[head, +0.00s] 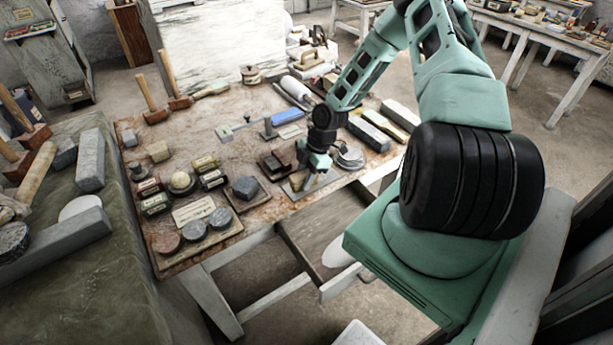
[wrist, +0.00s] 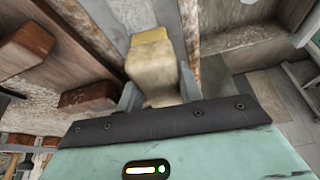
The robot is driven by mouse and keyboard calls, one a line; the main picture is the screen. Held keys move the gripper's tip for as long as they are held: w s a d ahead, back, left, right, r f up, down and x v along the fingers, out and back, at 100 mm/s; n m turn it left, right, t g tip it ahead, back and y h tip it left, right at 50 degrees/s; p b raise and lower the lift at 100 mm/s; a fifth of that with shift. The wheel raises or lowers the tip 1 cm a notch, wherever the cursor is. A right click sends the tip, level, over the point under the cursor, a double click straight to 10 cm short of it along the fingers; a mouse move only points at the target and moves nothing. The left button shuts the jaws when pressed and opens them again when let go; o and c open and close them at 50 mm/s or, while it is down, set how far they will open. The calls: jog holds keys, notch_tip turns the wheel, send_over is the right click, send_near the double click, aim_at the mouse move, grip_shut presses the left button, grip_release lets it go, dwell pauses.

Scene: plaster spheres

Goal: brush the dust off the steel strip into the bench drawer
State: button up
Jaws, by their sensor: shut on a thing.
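In the head view my gripper (head: 311,174) is low over the front edge of the bench, above the open bench drawer's back left. In the wrist view it is shut on a cream, block-like thing with a yellower far end, which looks like the brush (wrist: 152,72). A grey band running under and beyond the brush looks like the steel strip (wrist: 115,18); whether they touch I cannot tell. No dust can be made out. The wooden drawer (head: 322,222) stands pulled out below the bench edge; its inside shows at right in the wrist view (wrist: 250,55).
The bench top (head: 230,115) is crowded. Dark wooden blocks (wrist: 28,45) lie left of the brush in the wrist view. A coil of wire or discs (head: 349,156) and stone blocks (head: 370,132) lie right of my gripper. A tray (head: 228,231) with round pieces stands at the left front.

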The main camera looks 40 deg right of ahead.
aim_at(295, 177)
jog(key=shift+w+a+b, duration=0.15)
jog(key=shift+w+a, duration=0.1)
jog(key=shift+a, duration=0.55)
jog(key=shift+w+a+b, duration=0.15)
jog(key=shift+w+a, duration=0.1)
jog(key=shift+a, duration=0.55)
jog(key=shift+s+d+r+p, duration=0.2)
jog(key=shift+d+r+p, duration=0.25)
jog(key=shift+d, duration=0.1)
jog(key=shift+s+d+r+p, duration=0.15)
jog(key=shift+d+r+p, duration=0.15)
jog(key=shift+d+p, duration=0.15)
jog(key=shift+f, duration=0.1)
jog(key=shift+f, duration=0.1)
jog(key=shift+f+b, duration=0.6)
jog(key=shift+d, duration=0.1)
